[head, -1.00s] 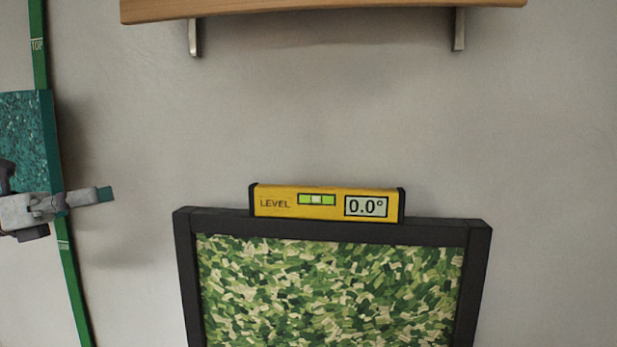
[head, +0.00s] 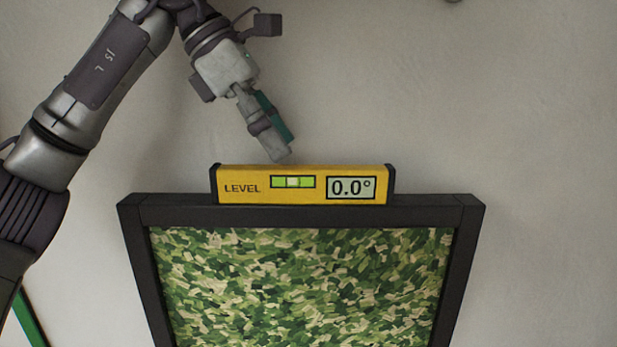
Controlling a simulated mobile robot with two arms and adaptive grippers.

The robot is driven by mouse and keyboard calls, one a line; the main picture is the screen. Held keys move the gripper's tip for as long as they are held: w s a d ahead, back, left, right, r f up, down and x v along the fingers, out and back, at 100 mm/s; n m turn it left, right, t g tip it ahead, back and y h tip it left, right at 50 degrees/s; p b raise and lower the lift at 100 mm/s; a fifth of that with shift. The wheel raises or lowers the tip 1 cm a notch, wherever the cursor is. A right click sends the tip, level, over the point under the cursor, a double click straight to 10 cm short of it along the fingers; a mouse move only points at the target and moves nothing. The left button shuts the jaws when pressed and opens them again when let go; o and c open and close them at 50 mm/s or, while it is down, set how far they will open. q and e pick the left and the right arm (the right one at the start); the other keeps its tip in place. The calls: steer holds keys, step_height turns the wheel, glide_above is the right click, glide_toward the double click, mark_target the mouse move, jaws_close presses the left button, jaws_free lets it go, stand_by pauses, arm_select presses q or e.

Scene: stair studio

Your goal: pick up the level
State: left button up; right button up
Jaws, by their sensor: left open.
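The yellow level (head: 303,190) with black end caps lies along the top edge of a dark picture frame (head: 420,213). Its front shows the word LEVEL, a green vial and a display reading 0.0°. My left gripper (head: 280,145) hangs just above the level, near its middle, with its fingers pointing down. It is open and empty, seen nearly side-on, so the gap between its fingers hardly shows. I see no clear contact between the fingers and the level. My right gripper is not in view.
The frame holds a green and cream camouflage-like picture (head: 300,285) and stands in front of a plain grey wall (head: 520,100). A green strip (head: 28,320) shows at the lower left. The space right of the level is clear.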

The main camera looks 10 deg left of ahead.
mark_target(300, 167)
arm_select(q)
steer(key=shift+d+f, duration=0.3)
steer(key=shift+f, duration=0.05)
steer(key=x, duration=0.1)
steer(key=p+x, duration=0.2)
steer(key=x, duration=0.1)
steer(key=shift+w+r, duration=0.1)
steer(key=shift+w, duration=0.15)
steer(key=shift+d+f+p, duration=0.35)
steer(key=shift+f, duration=0.1)
steer(key=shift+s, duration=0.1)
steer(key=shift+c, duration=1.1)
jaws_close()
